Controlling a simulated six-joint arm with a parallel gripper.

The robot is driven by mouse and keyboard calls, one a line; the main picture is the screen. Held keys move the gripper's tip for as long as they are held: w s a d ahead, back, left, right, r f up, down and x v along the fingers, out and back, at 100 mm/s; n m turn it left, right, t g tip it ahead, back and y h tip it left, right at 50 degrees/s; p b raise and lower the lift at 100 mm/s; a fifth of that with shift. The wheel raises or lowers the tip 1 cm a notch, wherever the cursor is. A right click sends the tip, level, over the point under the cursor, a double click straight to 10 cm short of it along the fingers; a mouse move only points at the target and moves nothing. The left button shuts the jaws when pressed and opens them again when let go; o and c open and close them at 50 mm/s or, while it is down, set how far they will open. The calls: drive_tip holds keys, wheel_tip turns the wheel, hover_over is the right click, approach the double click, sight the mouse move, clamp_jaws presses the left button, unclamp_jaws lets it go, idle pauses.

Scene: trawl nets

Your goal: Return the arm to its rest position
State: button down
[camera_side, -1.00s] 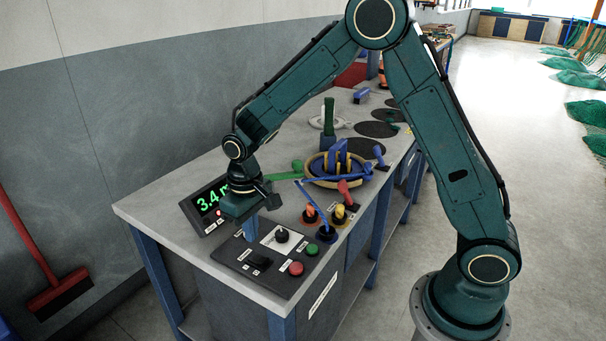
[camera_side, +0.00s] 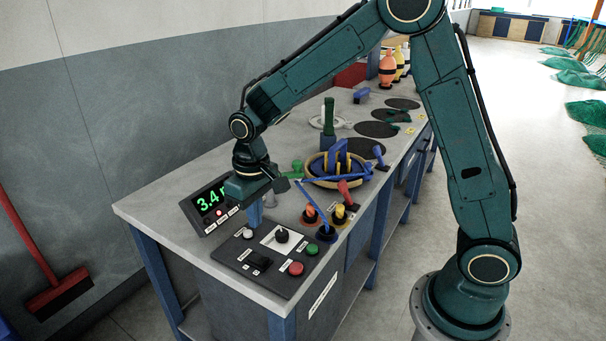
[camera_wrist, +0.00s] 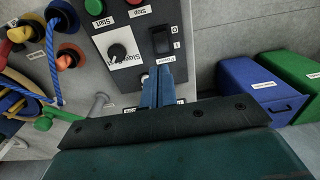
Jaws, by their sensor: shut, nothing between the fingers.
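My gripper (camera_side: 254,222) points down over the near end of the workbench (camera_side: 160,205), above the back edge of the control panel (camera_side: 232,252). Its blue fingers are together with nothing between them. The wrist view shows the closed fingers (camera_wrist: 158,88) in front of the panel, hiding part of a label. The panel bears a black knob (camera_side: 282,235), a black rocker switch (camera_side: 260,262), a green button (camera_side: 312,249) and a red button (camera_side: 296,268). A display (camera_side: 212,203) beside the gripper shows green digits starting 3.4, partly hidden by my gripper.
A round tray (camera_side: 312,181) with blue and yellow pieces and a blue rope stands right of my gripper. Colored plugs (camera_side: 309,214) stand near it. A blue bin (camera_wrist: 262,88) and a green bin (camera_wrist: 296,82) show in the wrist view. Orange and yellow floats (camera_side: 387,68) stand at the back.

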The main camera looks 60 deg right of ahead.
drive_tip(key=s+d+r+t, duration=0.3)
drive_tip(key=s+r, duration=0.8)
drive_tip(key=r, duration=0.2)
drive_tip(key=s+d+r+t, duration=0.2)
drive_tip(key=s, duration=1)
drive_tip(key=shift+s+r, duration=0.25)
drive_tip(key=shift+s, duration=0.15)
